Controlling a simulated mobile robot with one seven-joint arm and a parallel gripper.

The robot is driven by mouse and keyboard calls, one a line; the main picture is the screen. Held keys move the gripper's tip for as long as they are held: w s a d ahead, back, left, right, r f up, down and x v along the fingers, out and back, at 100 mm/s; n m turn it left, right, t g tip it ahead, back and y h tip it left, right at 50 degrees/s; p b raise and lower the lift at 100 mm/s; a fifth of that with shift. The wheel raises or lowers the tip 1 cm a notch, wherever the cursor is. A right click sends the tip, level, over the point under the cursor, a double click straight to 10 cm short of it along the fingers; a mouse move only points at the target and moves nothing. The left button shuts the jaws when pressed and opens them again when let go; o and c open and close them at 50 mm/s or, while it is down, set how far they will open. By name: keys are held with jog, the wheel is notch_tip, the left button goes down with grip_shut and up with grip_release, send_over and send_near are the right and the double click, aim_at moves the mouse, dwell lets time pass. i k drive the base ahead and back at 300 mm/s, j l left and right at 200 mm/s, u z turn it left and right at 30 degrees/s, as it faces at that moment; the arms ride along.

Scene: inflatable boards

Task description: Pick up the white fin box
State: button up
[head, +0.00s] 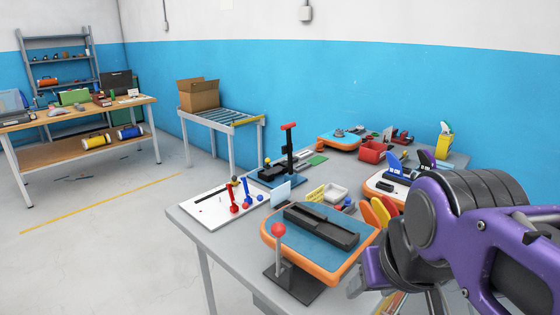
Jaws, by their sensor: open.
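A small white open box or tray (335,193) lies on the grey table, behind the orange-edged blue board piece and right of a yellow rack. It may be the white fin box, but it is too small to tell. A white-topped, orange-edged board piece (376,183) with dark blue fins sits farther right, partly hidden by my arm. My purple and black arm fills the lower right and covers the table's right side. My gripper's fingertips do not show.
The orange-edged blue board piece (268,236) carries a long black part (322,226) at the table's front. A white board (203,213) with red and blue tools is left. A black press (289,150) and red bin (372,152) stand behind.

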aim_at(304, 154)
jog(key=k, duration=0.25)
jog(key=k+u, duration=0.4)
jog(key=u, duration=0.2)
jog(key=j+u, duration=0.1)
jog(key=u, duration=0.3)
jog(key=i+u, duration=0.15)
jog(key=u, duration=0.2)
jog(key=i+j+u, duration=0.1)
jog(key=u, duration=0.3)
jog(key=i+j+z, duration=0.1)
jog(key=i, duration=1.05)
jog(key=i+z, duration=0.15)
jog(key=i, duration=2.2)
jog(key=i+z, duration=0.3)
jog(key=i, duration=0.2)
jog(key=i+j+z, duration=0.25)
jog(key=i, duration=0.3)
